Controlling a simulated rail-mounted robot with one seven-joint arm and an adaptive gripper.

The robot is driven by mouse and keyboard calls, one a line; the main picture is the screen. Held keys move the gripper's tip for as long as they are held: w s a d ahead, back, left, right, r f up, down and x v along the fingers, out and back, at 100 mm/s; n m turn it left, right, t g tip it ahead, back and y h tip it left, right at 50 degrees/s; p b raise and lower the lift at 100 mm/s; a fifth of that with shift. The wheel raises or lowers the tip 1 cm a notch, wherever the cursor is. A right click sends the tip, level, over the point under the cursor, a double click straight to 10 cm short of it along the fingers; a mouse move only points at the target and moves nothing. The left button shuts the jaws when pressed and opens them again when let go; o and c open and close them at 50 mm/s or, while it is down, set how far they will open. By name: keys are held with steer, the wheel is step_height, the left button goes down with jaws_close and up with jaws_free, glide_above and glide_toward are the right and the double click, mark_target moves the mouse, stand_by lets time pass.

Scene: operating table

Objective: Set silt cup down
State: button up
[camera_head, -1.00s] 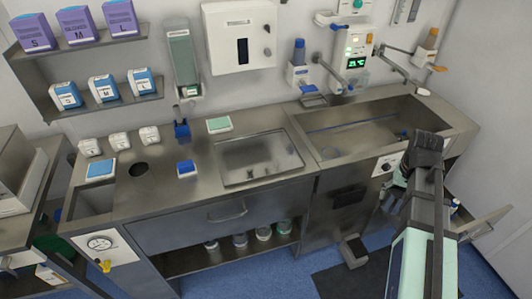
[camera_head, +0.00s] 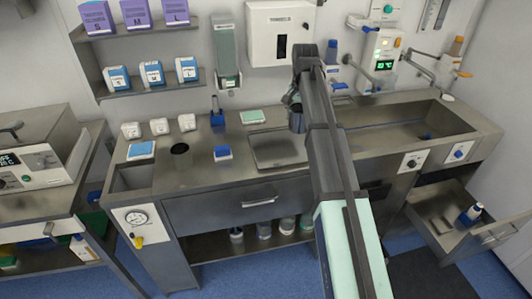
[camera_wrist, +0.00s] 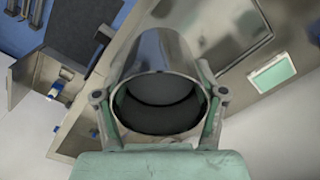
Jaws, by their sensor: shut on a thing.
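The silt cup (camera_wrist: 165,62) is a shiny metal cylinder with a dark hollow opening, filling the middle of the wrist view. My gripper (camera_wrist: 160,104) is shut on it, one finger on each side. In the head view my gripper (camera_head: 293,103) is over the right part of the recessed metal tray area (camera_head: 268,152) of the counter, with the grey cup (camera_head: 297,122) below it. The cup appears held above the counter, but its exact height is hard to tell. My arm hides part of the counter behind it.
A sink (camera_head: 400,125) lies to the right. An open drawer (camera_head: 455,215) holds a bottle (camera_head: 470,214).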

steer(key=w+r+m+b, duration=0.1)
steer(key=w+r+m, duration=0.3)
steer(key=w+r, duration=0.15)
steer(key=f+p, duration=0.1)
steer(key=f, duration=0.5)
steer(key=f+p, duration=0.2)
steer(key=f, duration=0.5)
steer(key=f+p, duration=0.2)
steer(key=f, duration=0.5)
steer(key=shift+w+a, duration=0.25)
steer(key=shift+w, duration=0.05)
steer(key=shift+f, duration=0.15)
steer(key=o, duration=1.2)
step_height(320, 180, up, 12)
steer(key=b, duration=0.3)
